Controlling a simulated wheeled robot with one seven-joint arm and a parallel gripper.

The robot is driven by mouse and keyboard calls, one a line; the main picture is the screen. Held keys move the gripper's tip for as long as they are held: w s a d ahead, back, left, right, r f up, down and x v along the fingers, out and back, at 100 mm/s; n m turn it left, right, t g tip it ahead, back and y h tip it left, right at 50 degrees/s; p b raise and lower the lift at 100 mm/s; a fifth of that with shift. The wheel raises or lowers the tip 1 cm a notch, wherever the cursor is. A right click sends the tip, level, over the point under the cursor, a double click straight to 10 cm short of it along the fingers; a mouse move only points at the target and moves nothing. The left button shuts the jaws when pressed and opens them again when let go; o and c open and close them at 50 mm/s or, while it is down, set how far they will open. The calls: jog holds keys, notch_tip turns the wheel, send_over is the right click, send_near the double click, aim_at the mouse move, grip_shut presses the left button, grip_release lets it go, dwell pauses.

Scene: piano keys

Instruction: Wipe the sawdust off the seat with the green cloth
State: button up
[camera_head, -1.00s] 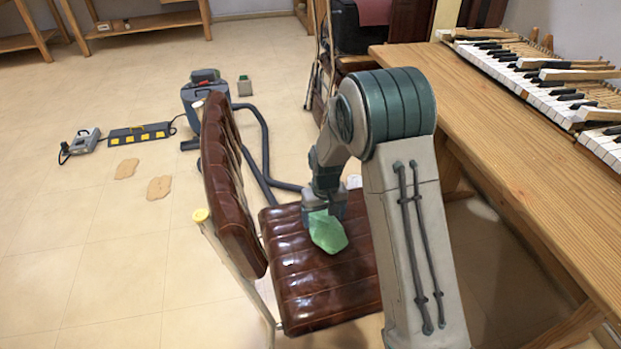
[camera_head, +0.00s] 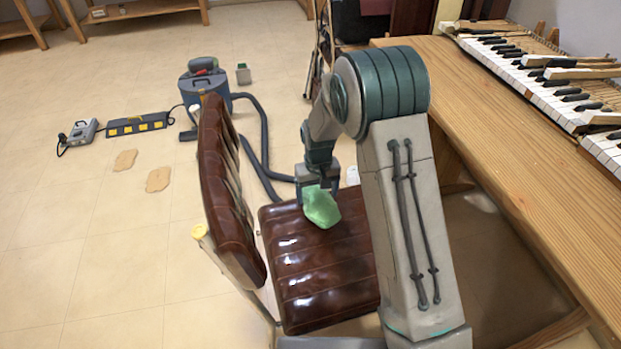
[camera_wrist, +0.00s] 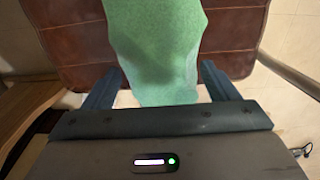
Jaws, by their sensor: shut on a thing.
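The green cloth (camera_head: 321,207) is in my gripper (camera_head: 318,184), which is shut on it. The cloth hangs over the far part of the brown leather chair seat (camera_head: 318,285); I cannot tell whether it touches the leather. In the wrist view the cloth (camera_wrist: 155,50) spreads between the two fingers of my gripper (camera_wrist: 162,85), with the brown seat (camera_wrist: 75,45) behind it. I can make out no clear sawdust on the visible leather. The cloth and my arm hide part of the seat.
The chair's tall backrest (camera_head: 225,185) stands left of the seat. A wooden workbench (camera_head: 500,150) with piano keys (camera_head: 540,85) runs along the right. A vacuum (camera_head: 205,92) with a dark hose, a power strip (camera_head: 137,124) and two flat tan pieces (camera_head: 158,179) lie on the floor.

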jog(key=shift+r+p, duration=1.1)
jog(key=shift+r, duration=0.85)
jog(key=shift+d, duration=0.1)
